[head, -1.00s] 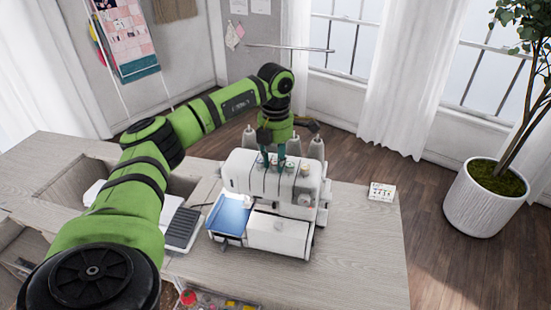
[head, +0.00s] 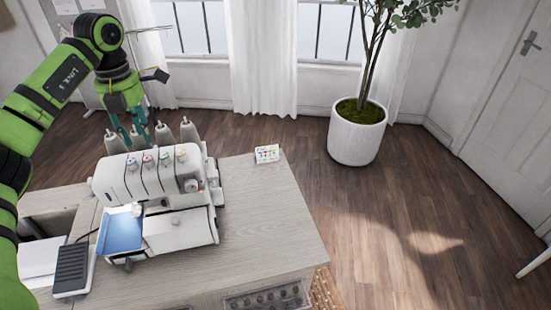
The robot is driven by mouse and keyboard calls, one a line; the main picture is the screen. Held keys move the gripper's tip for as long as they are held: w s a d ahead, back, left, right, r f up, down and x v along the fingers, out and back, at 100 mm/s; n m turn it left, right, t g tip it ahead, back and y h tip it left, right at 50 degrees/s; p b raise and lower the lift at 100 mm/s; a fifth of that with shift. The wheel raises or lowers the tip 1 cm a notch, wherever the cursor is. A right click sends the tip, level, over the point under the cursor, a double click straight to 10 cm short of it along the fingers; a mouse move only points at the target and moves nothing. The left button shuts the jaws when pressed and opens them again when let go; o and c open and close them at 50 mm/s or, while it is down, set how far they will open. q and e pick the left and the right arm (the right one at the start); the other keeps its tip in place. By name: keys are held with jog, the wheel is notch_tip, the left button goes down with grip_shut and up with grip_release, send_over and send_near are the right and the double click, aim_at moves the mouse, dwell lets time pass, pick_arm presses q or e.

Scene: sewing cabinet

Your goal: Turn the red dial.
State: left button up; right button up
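The white sewing machine (head: 150,205) stands on the table with a row of several small dials along its upper front. One dial near the middle-left of the row looks red (head: 148,160); the dials are small, so their colours are hard to tell apart. My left gripper (head: 134,142) points down just behind and above the left part of this row. Its two teal fingers are apart with nothing visible between them. I cannot tell how far the fingertips are from the machine. My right gripper is not in view.
Grey thread cones (head: 189,131) stand behind the machine. A blue plate (head: 120,231) is at its front left, beside a dark foot pedal (head: 73,268). The tabletop (head: 265,215) right of the machine is clear.

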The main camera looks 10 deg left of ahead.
pick_arm(q)
jog(key=w+d+f, duration=0.1)
jog(key=d, duration=0.1)
jog(key=w+d+f+m+h, duration=0.1)
jog(key=d, duration=0.2)
jog(key=w+d+f+t+h, duration=0.1)
jog(key=d, duration=0.1)
jog(key=shift+w+d+f+m, duration=0.15)
jog(key=shift+w+f+m, duration=0.05)
jog(key=shift+m, duration=0.1)
jog(key=w+d+f+t+h, duration=0.1)
jog(key=d+h, duration=0.3)
jog(key=d, duration=0.7)
jog(key=w+d+f+m+t+h, duration=0.1)
jog(key=d+h, duration=0.4)
jog(key=d, duration=0.7)
jog(key=shift+m+t, duration=0.3)
